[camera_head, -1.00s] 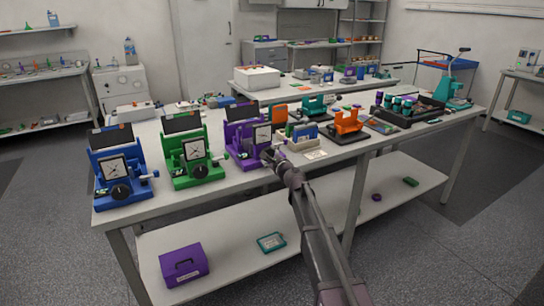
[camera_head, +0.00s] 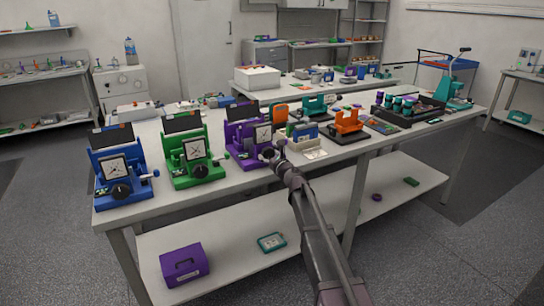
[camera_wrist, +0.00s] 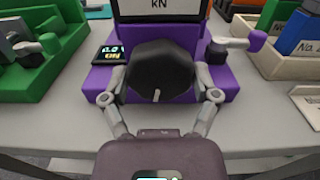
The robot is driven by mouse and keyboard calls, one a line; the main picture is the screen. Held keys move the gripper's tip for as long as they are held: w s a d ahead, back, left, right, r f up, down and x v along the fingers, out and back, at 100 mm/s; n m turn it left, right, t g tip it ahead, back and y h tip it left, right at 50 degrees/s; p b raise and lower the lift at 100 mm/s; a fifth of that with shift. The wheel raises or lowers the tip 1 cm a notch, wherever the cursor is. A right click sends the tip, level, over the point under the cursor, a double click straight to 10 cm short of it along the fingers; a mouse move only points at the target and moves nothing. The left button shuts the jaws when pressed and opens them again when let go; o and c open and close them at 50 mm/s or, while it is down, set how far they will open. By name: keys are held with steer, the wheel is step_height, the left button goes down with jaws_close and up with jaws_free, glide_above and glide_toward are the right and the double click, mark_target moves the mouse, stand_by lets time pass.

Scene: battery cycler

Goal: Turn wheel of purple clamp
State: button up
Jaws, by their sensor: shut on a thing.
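The purple clamp (camera_head: 240,134) stands on the table, to the right of the green clamp, with a dial and a dark screen on it. In the wrist view its purple body (camera_wrist: 212,88) surrounds a black faceted wheel (camera_wrist: 160,66) with a pale mark near its lower edge. My gripper (camera_wrist: 161,88) is shut on this wheel, one finger on its left side and one on its right. In the head view my gripper (camera_head: 274,156) reaches the clamp's front from below right and partly covers the wheel.
A green clamp (camera_head: 190,152) and a blue clamp (camera_head: 118,170) stand to the left. A small display (camera_wrist: 108,54) and a purple-tipped lever (camera_wrist: 236,43) flank the wheel. A beige holder with blue parts (camera_head: 304,134) is close on the right.

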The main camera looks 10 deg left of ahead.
steer(key=shift+w+m, duration=0.15)
steer(key=shift+m, duration=0.35)
steer(key=o, duration=1)
steer(key=shift+s, duration=0.25)
steer(key=shift+s+d, duration=0.15)
steer(key=shift+d, duration=0.05)
steer(key=v, duration=1.1)
steer(key=shift+s+d, duration=0.1)
steer(key=shift+d, duration=0.05)
